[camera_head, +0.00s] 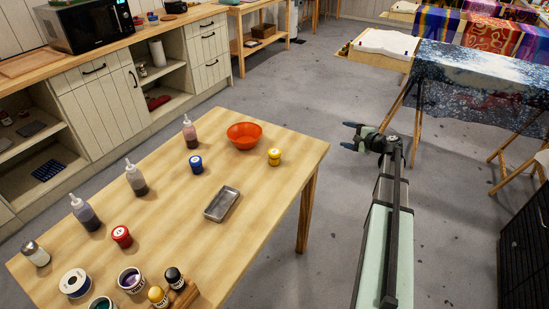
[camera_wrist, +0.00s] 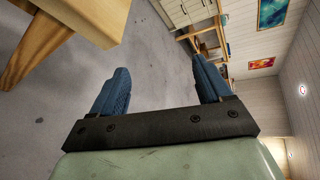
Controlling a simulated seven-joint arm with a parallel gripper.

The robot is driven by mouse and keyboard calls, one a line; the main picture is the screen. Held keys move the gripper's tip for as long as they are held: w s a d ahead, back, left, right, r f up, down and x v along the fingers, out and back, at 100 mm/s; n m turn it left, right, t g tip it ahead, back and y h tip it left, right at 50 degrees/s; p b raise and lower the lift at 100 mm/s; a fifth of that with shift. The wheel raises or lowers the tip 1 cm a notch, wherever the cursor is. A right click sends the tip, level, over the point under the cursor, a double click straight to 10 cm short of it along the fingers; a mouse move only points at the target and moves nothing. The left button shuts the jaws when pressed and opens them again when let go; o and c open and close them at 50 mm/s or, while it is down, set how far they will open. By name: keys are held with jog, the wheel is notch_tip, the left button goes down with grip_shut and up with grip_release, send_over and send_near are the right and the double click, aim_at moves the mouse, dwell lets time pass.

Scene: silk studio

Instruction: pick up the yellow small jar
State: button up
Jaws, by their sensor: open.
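A small yellow jar (camera_head: 274,157) stands near the right end of the wooden table (camera_head: 255,205), just right of the orange bowl. A second yellow-topped jar (camera_head: 158,296) stands at the table's front, beside a black-topped one. My gripper (camera_head: 353,134) is off the table's right edge, above the floor, apart from every jar. In the wrist view my gripper (camera_wrist: 158,85) shows two blue fingers spread wide with nothing between them. No jar shows in the wrist view.
The orange bowl (camera_head: 244,136) is close to the yellow jar. A blue jar (camera_head: 196,164), a grey metal tray (camera_head: 222,204), a red jar (camera_head: 122,236) and several squeeze bottles share the table. The table's right front area is bare.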

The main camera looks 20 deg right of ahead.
notch_tip(320, 180, up, 4)
jog(key=w+a+n, duration=0.1)
jog(key=w+n, duration=0.1)
notch_tip(320, 180, up, 8)
jog(key=n+g+h, duration=0.5)
jog(key=n+g, duration=0.8)
jog(key=n, duration=2.1)
send_over(275, 151)
jog(key=f, duration=0.5)
jog(key=s+f, duration=0.1)
jog(key=f, duration=0.2)
jog(key=shift+a, duration=0.3)
jog(key=shift+w+d+f, duration=0.15)
jog(key=shift+w+f, duration=0.1)
jog(key=shift+f, duration=0.75)
jog(key=shift+w+d+f, duration=0.1)
jog(key=shift+w+f, duration=0.1)
jog(key=shift+f, duration=1.4)
